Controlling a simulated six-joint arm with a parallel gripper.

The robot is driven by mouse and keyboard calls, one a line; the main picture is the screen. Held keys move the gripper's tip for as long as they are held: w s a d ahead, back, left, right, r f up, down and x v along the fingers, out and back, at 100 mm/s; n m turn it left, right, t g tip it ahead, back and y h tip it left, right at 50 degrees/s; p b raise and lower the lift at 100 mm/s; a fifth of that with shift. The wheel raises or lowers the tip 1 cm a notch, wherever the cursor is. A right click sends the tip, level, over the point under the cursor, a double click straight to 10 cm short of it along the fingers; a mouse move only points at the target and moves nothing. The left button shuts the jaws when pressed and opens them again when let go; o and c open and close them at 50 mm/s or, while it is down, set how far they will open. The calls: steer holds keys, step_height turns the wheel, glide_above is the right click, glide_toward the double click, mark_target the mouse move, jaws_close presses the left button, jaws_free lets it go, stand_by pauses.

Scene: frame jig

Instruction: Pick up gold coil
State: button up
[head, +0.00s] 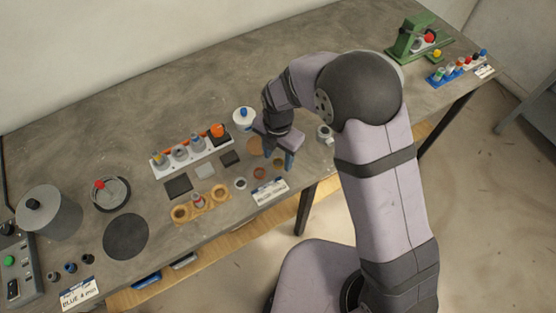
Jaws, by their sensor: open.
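I cannot tell for certain which thing is the gold coil. A small copper-brown ring (260,173) lies on the table just left of my gripper, and a silver-white ring (240,183) lies to its left. My gripper (278,159) points down over the table near its front edge, with its blue-tipped fingers apart and nothing visible between them. My wrist and arm hide part of the table behind it.
A white strip (207,153) with several parts stands left of my gripper. A tan wooden holder (209,203), dark square pads (179,187) and a white label (270,191) lie nearby. A blue-topped white pot (243,119) stands behind. A small metal part (324,133) is to the right.

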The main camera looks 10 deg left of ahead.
steer(key=shift+f, duration=0.5)
steer(key=shift+c, duration=0.6)
steer(key=c, duration=1)
steer(key=shift+r, duration=0.1)
step_height(320, 180, up, 11)
steer(key=shift+r+b, duration=0.15)
steer(key=shift+b, duration=0.15)
